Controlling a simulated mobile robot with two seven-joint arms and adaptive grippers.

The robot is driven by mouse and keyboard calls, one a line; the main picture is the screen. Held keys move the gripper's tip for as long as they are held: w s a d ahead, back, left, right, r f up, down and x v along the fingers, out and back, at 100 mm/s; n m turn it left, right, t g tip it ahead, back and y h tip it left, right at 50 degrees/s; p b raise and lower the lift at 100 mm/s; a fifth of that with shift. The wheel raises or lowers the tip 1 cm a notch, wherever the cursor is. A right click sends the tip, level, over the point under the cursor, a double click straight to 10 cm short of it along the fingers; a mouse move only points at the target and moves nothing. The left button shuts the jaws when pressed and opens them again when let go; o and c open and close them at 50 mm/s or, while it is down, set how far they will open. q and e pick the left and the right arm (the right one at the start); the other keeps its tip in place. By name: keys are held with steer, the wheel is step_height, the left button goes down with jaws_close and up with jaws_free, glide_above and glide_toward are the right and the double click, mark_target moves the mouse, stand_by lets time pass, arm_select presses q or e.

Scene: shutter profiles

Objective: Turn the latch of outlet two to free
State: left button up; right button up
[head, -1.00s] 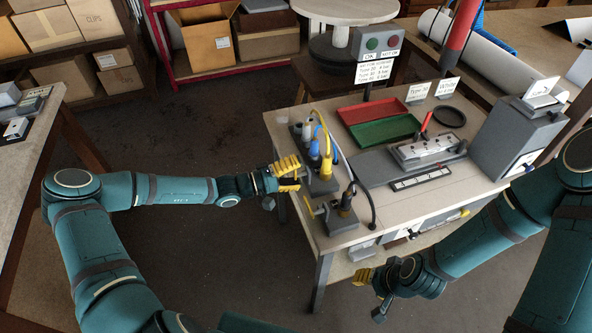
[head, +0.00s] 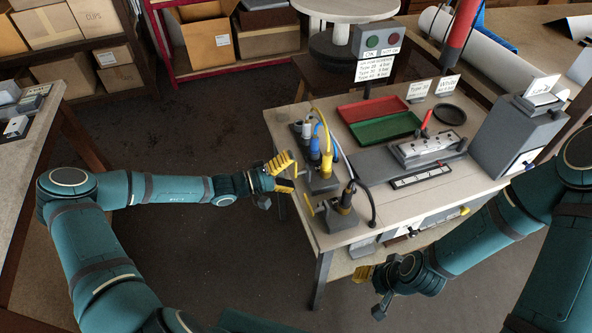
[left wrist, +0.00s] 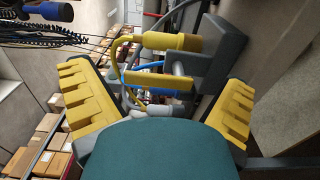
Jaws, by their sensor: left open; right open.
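A row of outlets (head: 322,186) stands along the table's left edge, with a yellow plug (head: 327,163), a blue plug (head: 315,148) and a dark plug (head: 347,196). My left gripper (head: 291,175) is open and empty, just left of the row. In the left wrist view a yellow latch bar (left wrist: 158,80) on a grey pin lies between its spread fingers, seemingly touching neither. A yellow plug (left wrist: 172,41) is beside that bar. Another yellow latch (head: 308,204) shows near the dark plug. Outlet numbers are not readable. My right gripper (head: 363,274) is open, low before the table.
On the table are a red tray (head: 372,109), a green tray (head: 384,130), a grey fixture (head: 425,150) and a grey box (head: 515,135). Cables (head: 365,190) arch over the outlets. The floor left of the table is clear around my left gripper.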

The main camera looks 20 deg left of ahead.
arm_select(q)
steer(key=v, duration=1.1)
steer(key=shift+d, duration=0.1)
steer(key=s+d+f+m+g+y, duration=0.4)
steer(key=s+d+f+g+y, duration=0.4)
steer(key=s+d+f+y, duration=0.3)
steer(key=shift+s+d+m, duration=0.4)
steer(key=shift+s+d, duration=1.25)
steer(key=shift+d, duration=0.25)
